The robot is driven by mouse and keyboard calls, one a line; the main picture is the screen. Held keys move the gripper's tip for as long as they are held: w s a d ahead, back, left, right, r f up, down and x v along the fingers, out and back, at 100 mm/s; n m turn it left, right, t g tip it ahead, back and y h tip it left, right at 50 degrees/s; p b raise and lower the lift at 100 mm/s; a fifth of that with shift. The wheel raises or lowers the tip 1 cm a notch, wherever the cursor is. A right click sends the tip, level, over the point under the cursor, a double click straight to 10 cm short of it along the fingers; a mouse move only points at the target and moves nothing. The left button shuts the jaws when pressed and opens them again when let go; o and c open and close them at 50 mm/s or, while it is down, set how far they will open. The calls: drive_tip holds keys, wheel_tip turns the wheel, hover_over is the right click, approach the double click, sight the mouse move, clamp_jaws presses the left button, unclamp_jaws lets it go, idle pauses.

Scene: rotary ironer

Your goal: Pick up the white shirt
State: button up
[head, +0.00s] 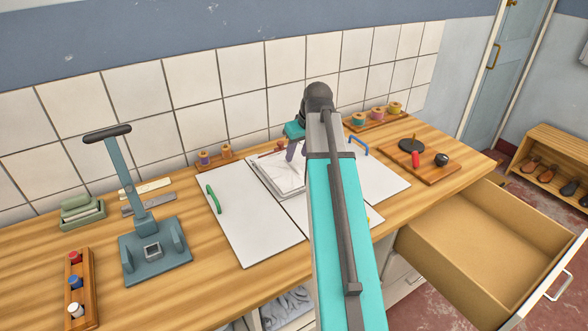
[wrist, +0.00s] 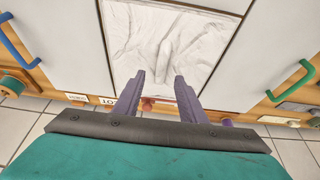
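The white shirt (head: 286,175) lies flat and wrinkled in a thin-edged rectangular space between two white panels on the wooden counter. It fills the upper middle of the wrist view (wrist: 165,45). My gripper (wrist: 159,80) has two purple fingers set apart with nothing between them. Its fingertips overlap the shirt's near edge in the wrist view; whether they touch it I cannot tell. In the head view my gripper (head: 297,152) is over the shirt's back part, and my arm hides some of the right side.
The left panel (head: 242,215) has a green handle; the right panel (head: 382,180) has a blue one. A teal press (head: 152,240) and thread rack (head: 78,288) stand left. A board with tools (head: 425,160) lies right. An open drawer (head: 480,245) juts out front right.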

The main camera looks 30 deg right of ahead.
sight(293, 163)
drive_tip(key=shift+p+x, duration=0.55)
drive_tip(key=shift+x, duration=1.95)
drive_tip(key=shift+a, duration=0.2)
clamp_jaws()
